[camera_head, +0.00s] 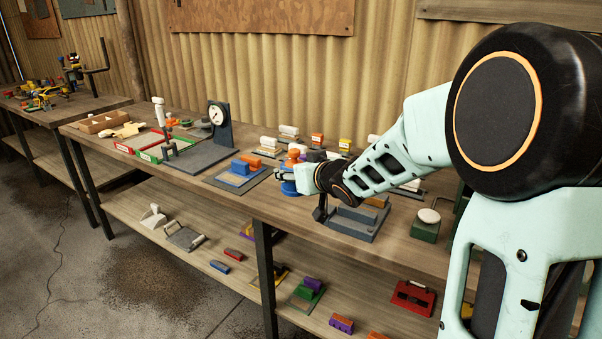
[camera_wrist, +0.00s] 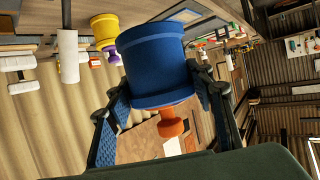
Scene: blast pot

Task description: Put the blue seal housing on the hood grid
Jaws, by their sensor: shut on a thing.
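The blue seal housing (camera_wrist: 155,62) is a round, flanged blue body with an orange knob (camera_wrist: 172,121) at one end. In the wrist view it sits between the two fingers of my gripper (camera_wrist: 160,88), which is shut on it. In the head view my gripper (camera_head: 287,179) holds the blue housing (camera_head: 289,188) over the workbench, partly hidden by the fingers. I cannot tell for sure which surface is the hood grid.
A grey fixture (camera_head: 350,222) stands at the bench's front edge below my arm. To the left are a plate with blue and orange blocks (camera_head: 240,168), a dial gauge stand (camera_head: 219,122) and red and green frames. A lower shelf (camera_head: 215,245) holds several parts.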

